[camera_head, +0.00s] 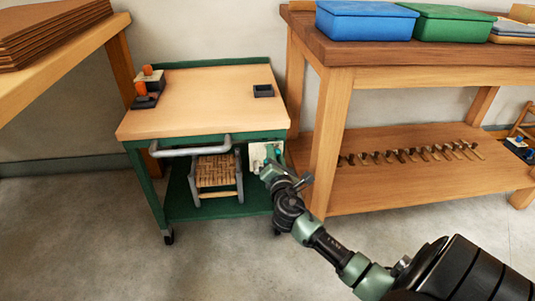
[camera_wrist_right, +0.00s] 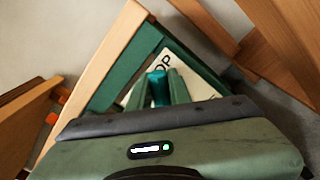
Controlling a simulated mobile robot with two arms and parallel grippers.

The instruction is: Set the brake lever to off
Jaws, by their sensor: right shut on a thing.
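A green cart (camera_head: 205,97) with a pale wooden top stands in the middle of the head view. A whitish plate (camera_head: 257,152) is on its front right, below the top. In the right wrist view the plate (camera_wrist_right: 205,88) carries dark letters, of which "OP" is readable. The teal brake lever (camera_wrist_right: 160,84) stands in front of the plate. My right gripper (camera_head: 270,167) reaches it from the lower right in the head view and is shut on the lever. The green fingers cover part of the lever, so its exact setting cannot be told. My left gripper is not in view.
A grey push handle (camera_head: 190,149) sticks out left of the plate. A woven stool (camera_head: 216,172) stands on the cart's lower shelf. A wooden workbench (camera_head: 400,189) is close on the right. The floor in front of the cart is clear at the left.

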